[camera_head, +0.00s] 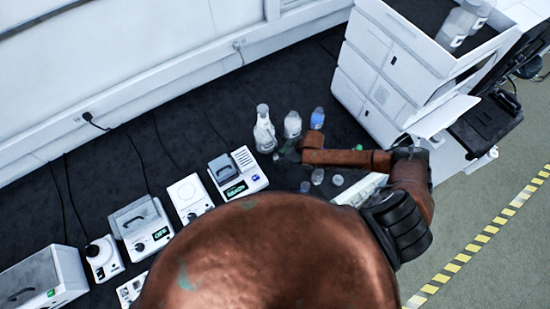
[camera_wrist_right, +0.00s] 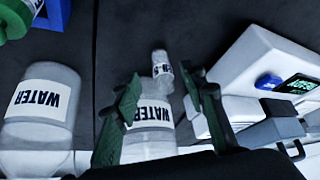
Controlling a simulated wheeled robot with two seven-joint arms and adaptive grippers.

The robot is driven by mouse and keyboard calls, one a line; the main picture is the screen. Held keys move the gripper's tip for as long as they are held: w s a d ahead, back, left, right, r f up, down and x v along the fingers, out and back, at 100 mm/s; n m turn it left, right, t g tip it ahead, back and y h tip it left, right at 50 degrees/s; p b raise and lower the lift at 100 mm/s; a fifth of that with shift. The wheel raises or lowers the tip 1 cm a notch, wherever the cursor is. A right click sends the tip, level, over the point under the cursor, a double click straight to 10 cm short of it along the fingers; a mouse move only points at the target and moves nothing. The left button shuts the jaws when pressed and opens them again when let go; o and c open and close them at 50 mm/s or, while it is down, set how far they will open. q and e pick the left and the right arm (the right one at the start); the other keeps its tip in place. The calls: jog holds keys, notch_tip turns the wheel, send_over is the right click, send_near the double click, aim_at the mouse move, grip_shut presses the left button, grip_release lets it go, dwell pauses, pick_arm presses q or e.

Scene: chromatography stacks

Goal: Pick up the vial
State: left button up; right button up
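The vial (camera_wrist_right: 162,67) is small and clear with a white printed label. In the right wrist view it shows at upper middle, between and slightly beyond my fingertips, with no visible contact. My right gripper (camera_wrist_right: 163,88) is open, its dark green fingers on either side. In the head view this gripper (camera_head: 286,151) is beside the bottles at the back of the bench, and I cannot make out the vial clearly there. My left gripper is not in view.
Clear WATER bottles (camera_wrist_right: 40,108) (camera_wrist_right: 150,112) stand close to the fingers. A white device with a lit display (camera_head: 238,172) is left of the gripper. Small clear containers (camera_head: 318,177) sit near my forearm.

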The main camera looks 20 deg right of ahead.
aim_at(276, 158)
jog(key=x, duration=0.4)
jog(key=shift+a, duration=0.25)
jog(key=shift+c, duration=0.2)
grip_shut()
jog(key=shift+r, duration=0.1)
